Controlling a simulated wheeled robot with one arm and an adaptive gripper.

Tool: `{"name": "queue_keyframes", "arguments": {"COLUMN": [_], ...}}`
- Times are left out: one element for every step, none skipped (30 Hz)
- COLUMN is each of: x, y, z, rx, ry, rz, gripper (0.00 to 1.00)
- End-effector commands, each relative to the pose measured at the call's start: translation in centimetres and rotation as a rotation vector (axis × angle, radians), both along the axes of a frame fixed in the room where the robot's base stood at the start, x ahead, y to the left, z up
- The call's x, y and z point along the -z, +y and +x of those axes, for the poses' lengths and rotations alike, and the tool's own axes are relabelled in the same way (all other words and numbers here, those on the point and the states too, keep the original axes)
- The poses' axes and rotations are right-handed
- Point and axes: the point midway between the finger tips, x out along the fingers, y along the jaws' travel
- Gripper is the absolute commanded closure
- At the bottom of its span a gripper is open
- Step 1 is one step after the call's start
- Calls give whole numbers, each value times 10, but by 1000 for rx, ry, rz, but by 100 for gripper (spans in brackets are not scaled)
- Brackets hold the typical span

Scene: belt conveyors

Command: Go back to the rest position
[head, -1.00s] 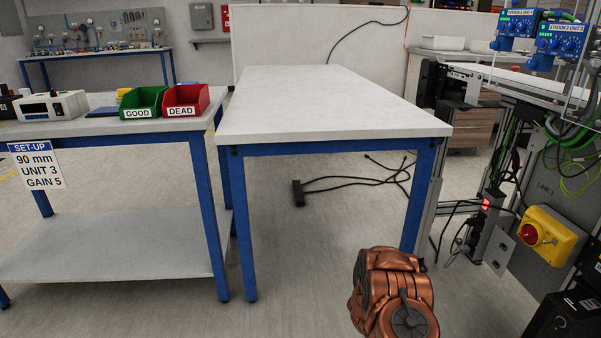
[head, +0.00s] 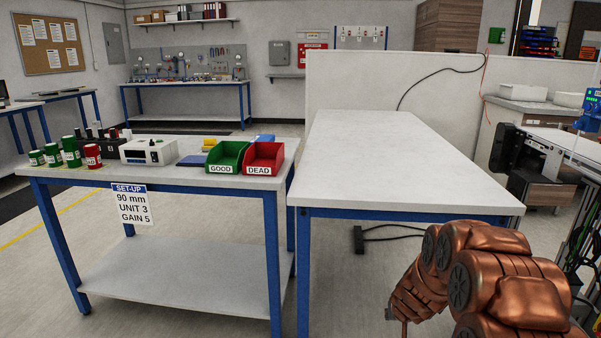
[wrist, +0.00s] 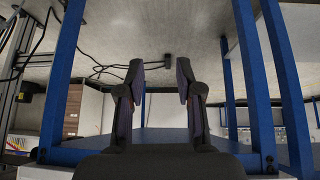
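My gripper (wrist: 159,82) shows in the wrist view with its two dark fingers apart and nothing between them. The wrist picture is upside down, with the floor at the top and blue table legs around the fingers. In the head view my copper-coloured arm is at the lower right, in front of the near right corner of the long white table (head: 400,165). The gripper itself cannot be made out clearly there.
A side table (head: 190,284) at left carries a green GOOD bin (head: 227,157), a red DEAD bin (head: 264,157), a white instrument (head: 149,151) and several green and red cylinders. Conveyor equipment (head: 560,145) stands at right. A black cable (head: 392,237) lies on the floor.

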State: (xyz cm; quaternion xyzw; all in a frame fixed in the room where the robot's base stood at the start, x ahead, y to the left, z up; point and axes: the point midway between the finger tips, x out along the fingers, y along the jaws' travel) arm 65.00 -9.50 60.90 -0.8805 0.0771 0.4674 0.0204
Motion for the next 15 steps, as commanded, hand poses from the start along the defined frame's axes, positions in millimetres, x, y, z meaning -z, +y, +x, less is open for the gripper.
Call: {"name": "queue_keyframes", "arguments": {"x": [-29, -38, -52, -63, -72, -84, -95, -105, -117, -126, -136, -148, -157, -165, -177], "y": [13, 21, 31, 38, 45, 54, 60, 66, 74, 80, 86, 92, 97, 102, 107], "z": [-5, -10, -17, -22, -28, -36, -42, -49, -58, -65, -73, -83, -92, -101, -112], "rx": [-22, -36, -52, -64, -77, -92, -103, -116, -130, -141, -151, -165, -173, -184, -193], "ry": [2, 12, 21, 29, 40, 53, 62, 73, 88, 99, 112, 128, 142, 159, 176], "rz": [24, 42, 62, 77, 93, 110, 122, 135, 149, 159, 170, 180, 189, 196, 205], "gripper": [65, 65, 65, 65, 65, 65, 65, 65, 65, 65, 65, 65, 65, 65, 65]}}
